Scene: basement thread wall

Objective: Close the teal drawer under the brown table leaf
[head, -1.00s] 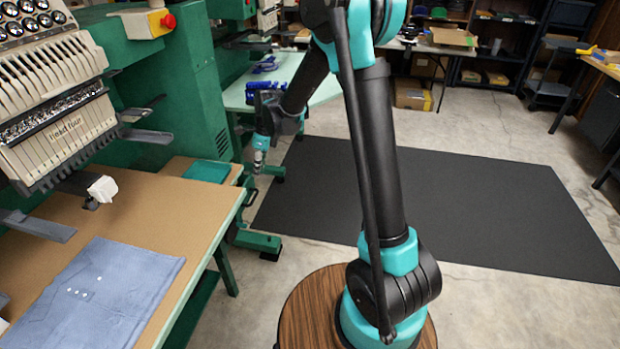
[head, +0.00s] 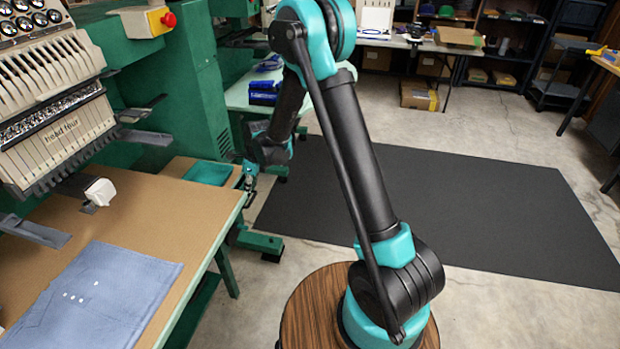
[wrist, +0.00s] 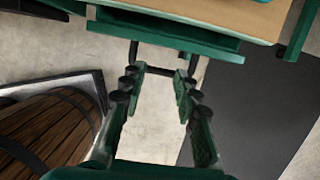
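The brown table leaf (head: 140,215) is at the left in the head view, with its edge also at the top of the wrist view (wrist: 250,12). Below that edge in the wrist view is the teal-green drawer front (wrist: 165,37), standing out past the leaf; how far is unclear. A dark bar handle (wrist: 133,52) hangs from the front. My gripper (wrist: 160,75) is open, its two fingers apart on either side of the handle's bar; contact cannot be told. In the head view my gripper (head: 248,180) is small at the leaf's right corner, partly hiding the handle.
The embroidery machine (head: 55,125) stands behind. A dark mat (head: 480,210) covers the open floor at right. A green machine foot (head: 260,243) is below the gripper.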

